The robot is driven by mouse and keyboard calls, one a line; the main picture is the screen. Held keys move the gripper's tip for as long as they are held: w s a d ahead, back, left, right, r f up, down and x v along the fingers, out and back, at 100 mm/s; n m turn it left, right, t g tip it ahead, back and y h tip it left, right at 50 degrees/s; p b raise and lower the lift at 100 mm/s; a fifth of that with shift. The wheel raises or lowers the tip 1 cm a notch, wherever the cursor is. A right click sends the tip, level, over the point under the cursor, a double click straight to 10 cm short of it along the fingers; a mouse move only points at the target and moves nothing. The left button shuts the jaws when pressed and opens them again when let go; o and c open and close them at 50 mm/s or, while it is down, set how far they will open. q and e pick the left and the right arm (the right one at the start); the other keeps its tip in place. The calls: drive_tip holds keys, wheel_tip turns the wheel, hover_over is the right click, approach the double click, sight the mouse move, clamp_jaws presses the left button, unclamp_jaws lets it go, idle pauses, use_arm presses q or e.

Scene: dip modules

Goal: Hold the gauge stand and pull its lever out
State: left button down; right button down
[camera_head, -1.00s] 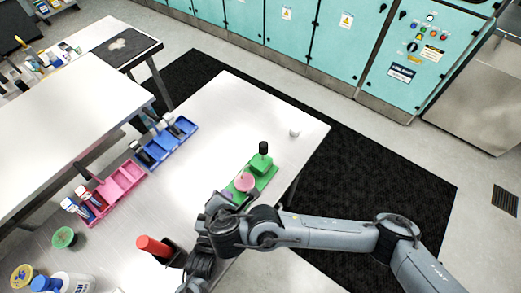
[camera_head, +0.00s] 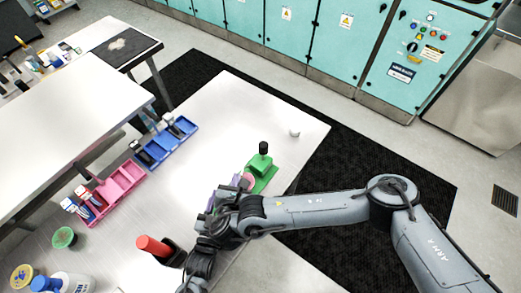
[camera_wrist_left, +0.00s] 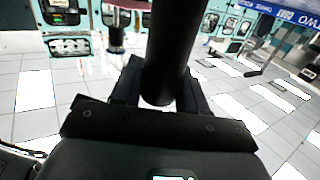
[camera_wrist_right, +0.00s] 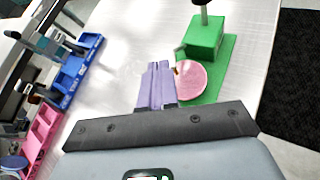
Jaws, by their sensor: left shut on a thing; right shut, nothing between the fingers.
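The gauge stand (camera_head: 262,165) is green, with a black knob (camera_head: 263,148) on top, and sits near the table's far right edge. It also shows at the top of the right wrist view (camera_wrist_right: 205,38). A pink disc (camera_wrist_right: 190,80) lies on its green base, partly hidden in the head view. My right gripper (camera_wrist_right: 158,68) has its purple fingers together and empty, just left of the disc; I cannot tell whether they touch. My left gripper, seen in the left wrist view (camera_wrist_left: 160,98), is shut on a thick dark cylinder (camera_wrist_left: 178,40); I cannot tell what it belongs to.
A blue tray (camera_head: 170,143) and a pink tray (camera_head: 122,182) stand left on the table. A red cylinder (camera_head: 152,245) shows near the front, a green round container (camera_head: 64,237) at left. A small white object (camera_head: 294,132) lies beyond the stand. The table's middle is clear.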

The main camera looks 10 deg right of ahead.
sight(263, 152)
drive_tip(key=shift+w+d, duration=0.1)
drive_tip(key=w+d, duration=0.6)
idle(0.5)
